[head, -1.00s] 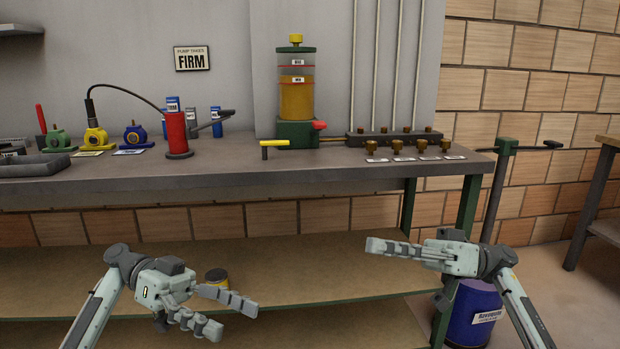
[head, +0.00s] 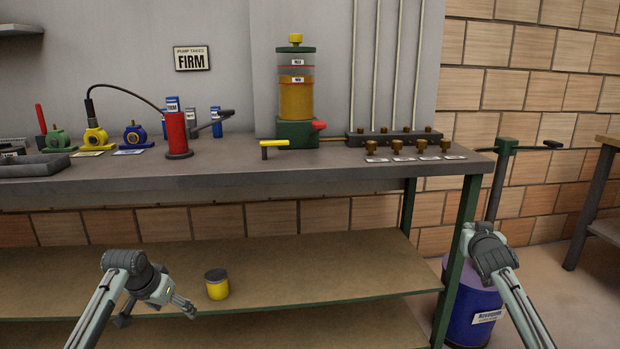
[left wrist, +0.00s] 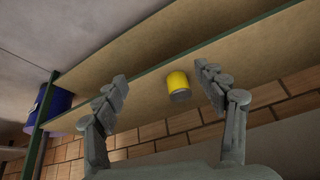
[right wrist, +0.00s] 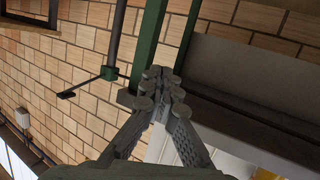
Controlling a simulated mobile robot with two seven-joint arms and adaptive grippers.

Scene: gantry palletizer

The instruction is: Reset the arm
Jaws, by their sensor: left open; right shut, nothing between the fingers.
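My left gripper (head: 186,306) is low in front of the bench's lower shelf in the head view, just left of a yellow tin with a dark lid (head: 217,285). In the left wrist view its fingers (left wrist: 162,88) are wide apart and empty, with the tin (left wrist: 178,85) beyond them on the shelf. My right arm's wrist shows at the lower right of the head view, but its fingers are hidden there. In the right wrist view the right gripper's fingertips (right wrist: 158,76) meet with nothing between them.
The bench (head: 250,172) carries a red hand pump (head: 177,135), an amber reservoir (head: 296,95), a yellow-handled lever (head: 285,144) and several brass fittings. A blue drum (head: 472,312) stands on the floor by the bench's right leg. The lower shelf (head: 320,270) is mostly bare.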

